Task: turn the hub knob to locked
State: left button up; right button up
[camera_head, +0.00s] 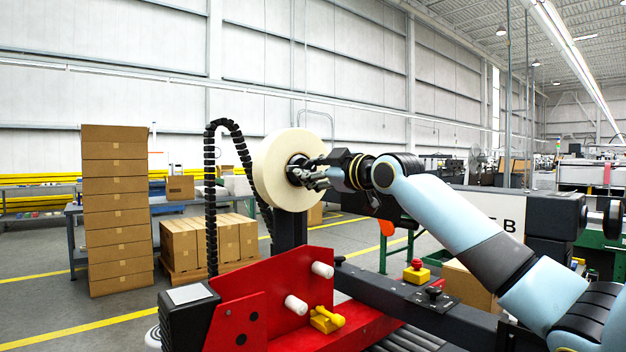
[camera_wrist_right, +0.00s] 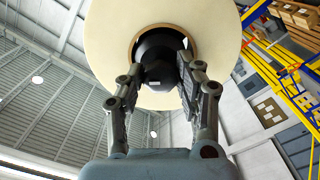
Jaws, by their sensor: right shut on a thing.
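The hub knob (camera_wrist_right: 160,58) is a dark, faceted piece at the centre of a large cream tape roll (camera_head: 270,178). The roll stands upright on a black post above a red machine. In the right wrist view the roll (camera_wrist_right: 105,35) fills the top, with a brown core ring around the hub. My right gripper (camera_head: 307,175) reaches the hub from the right, and its fingers (camera_wrist_right: 157,80) are shut on the knob from both sides. The fingers partly hide the knob in the head view. I cannot tell the knob's turn angle. My left gripper is not in view.
The red machine frame (camera_head: 262,305) with white rollers and a yellow piece (camera_head: 326,319) lies below the roll. A black cable chain (camera_head: 211,190) arches at its left. A red button on a yellow box (camera_head: 417,271) sits under my right arm. Stacked cartons (camera_head: 115,210) stand at left.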

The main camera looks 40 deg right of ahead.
jog(key=n+b, duration=0.1)
jog(key=n, duration=0.3)
jog(key=shift+f+n, duration=0.1)
jog(key=shift+n, duration=0.2)
jog(key=n+b, duration=0.1)
jog(key=n, duration=0.3)
jog(key=shift+n, duration=0.3)
jog(key=o, duration=1.1)
jog(key=shift+o, duration=0.2)
jog(key=s, duration=0.7)
jog(key=shift+s+d, duration=0.25)
